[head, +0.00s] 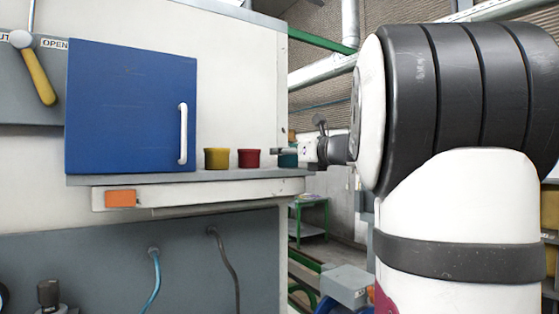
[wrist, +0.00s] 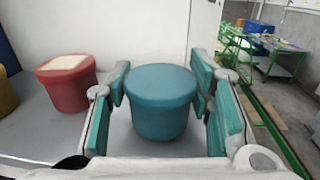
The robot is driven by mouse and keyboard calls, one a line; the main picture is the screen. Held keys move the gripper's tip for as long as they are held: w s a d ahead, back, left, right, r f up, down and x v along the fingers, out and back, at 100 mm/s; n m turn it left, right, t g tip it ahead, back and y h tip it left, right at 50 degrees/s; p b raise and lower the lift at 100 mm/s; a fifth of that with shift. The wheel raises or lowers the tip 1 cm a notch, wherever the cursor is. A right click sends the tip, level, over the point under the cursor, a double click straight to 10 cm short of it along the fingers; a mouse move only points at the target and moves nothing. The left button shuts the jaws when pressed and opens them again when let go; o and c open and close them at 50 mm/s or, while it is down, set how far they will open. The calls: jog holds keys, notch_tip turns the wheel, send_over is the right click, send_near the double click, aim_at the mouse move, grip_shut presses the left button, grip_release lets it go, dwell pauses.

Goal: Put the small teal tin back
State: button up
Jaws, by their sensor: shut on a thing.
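The small teal tin (wrist: 160,103) stands upright between the two finger pads of my gripper (wrist: 161,110) in the wrist view. My gripper is shut on it, at the right end of the grey shelf. In the head view the teal tin (head: 288,159) shows only in part, and my gripper (head: 284,152) reaches it from the right. The tin appears to be at shelf level; I cannot tell whether its base touches the shelf.
A red tin (head: 249,158) and a yellow tin (head: 217,158) stand on the shelf (head: 240,174) to the left. A blue cabinet door (head: 130,108) with a white handle is farther left. A white wall rises behind. The shelf's right edge is close to the teal tin.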

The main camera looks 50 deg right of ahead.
jog(key=shift+s, duration=0.1)
jog(key=o, duration=1.2)
jog(key=s+a, duration=0.2)
jog(key=s, duration=1)
jog(key=shift+b, duration=0.45)
